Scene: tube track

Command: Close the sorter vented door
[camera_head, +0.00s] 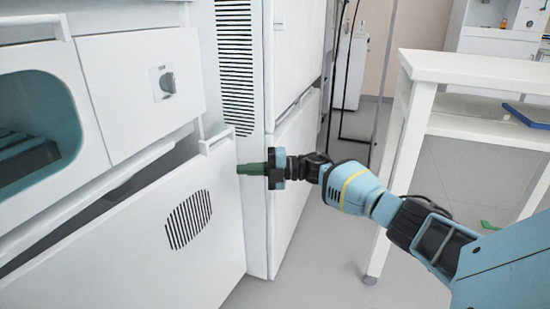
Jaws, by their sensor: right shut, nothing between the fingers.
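The sorter's vented door (130,240) is the white lower panel at the left, with a round patch of dark slits. It stands partly open, and a dark gap shows above its top edge. A white handle (216,141) sits at its upper right corner. My right gripper (240,169) comes in from the right with its green fingers shut and empty. Its fingertips point left at the door's right edge, just below the handle; I cannot tell whether they touch it. My left gripper is not in view.
Above the door is a white panel with a dark knob (167,83) and a teal-lined opening (35,130). A tall white cabinet (288,60) stands beside the sorter. A white table (470,68) stands at the right, with clear grey floor between.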

